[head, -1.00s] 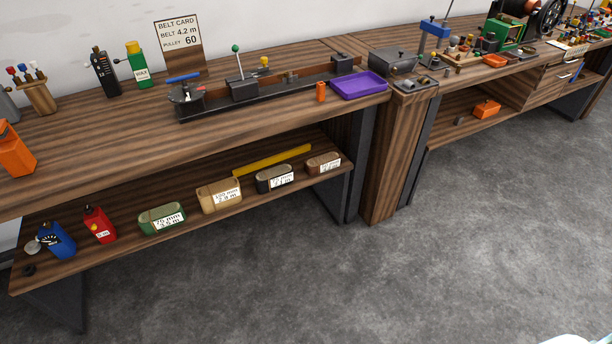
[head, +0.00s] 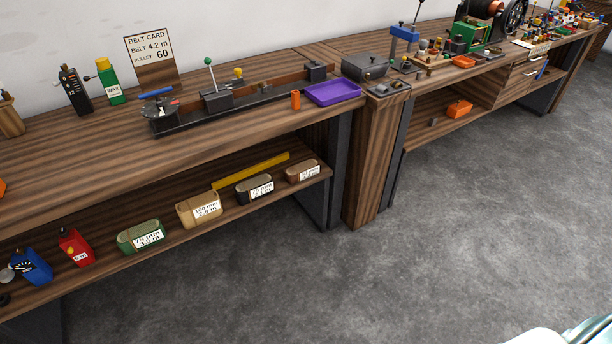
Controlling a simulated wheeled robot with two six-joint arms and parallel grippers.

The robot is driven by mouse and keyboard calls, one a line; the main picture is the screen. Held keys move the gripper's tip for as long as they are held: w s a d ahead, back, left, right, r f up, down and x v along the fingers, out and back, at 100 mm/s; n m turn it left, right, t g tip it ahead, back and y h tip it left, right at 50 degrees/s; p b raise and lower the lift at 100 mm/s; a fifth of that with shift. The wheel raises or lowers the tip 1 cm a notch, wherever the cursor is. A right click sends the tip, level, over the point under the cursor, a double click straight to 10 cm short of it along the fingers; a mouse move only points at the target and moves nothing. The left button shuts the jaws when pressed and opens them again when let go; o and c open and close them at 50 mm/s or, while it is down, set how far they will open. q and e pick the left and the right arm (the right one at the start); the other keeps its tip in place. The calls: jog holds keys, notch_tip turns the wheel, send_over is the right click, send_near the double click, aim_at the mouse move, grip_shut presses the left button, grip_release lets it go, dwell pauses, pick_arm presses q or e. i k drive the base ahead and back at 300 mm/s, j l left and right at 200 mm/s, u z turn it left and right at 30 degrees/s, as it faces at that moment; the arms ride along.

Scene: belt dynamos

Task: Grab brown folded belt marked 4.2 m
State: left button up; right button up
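A brown folded belt (head: 303,171) lies at the right end of the lower shelf under the near bench, with a white label too small to read. To its left on the same shelf are a black folded belt (head: 246,191), a tan one (head: 198,210) and a green one (head: 141,234), each with a white label. The belt card (head: 150,55) on the bench top reads belt 4.2 m, pulley 60. Neither of my grippers is in view.
A yellow bar (head: 250,171) lies behind the belts. A red bottle (head: 75,247) and a blue one (head: 32,267) stand left on the shelf. A purple tray (head: 333,93) sits above on the bench top. The grey floor (head: 330,290) in front is clear.

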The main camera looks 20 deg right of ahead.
aim_at(300, 172)
jog(key=i+l+z, duration=0.15)
jog(key=i, duration=0.25)
jog(key=i+l+z, duration=0.15)
jog(key=i+l, duration=0.2)
jog(key=i, duration=0.1)
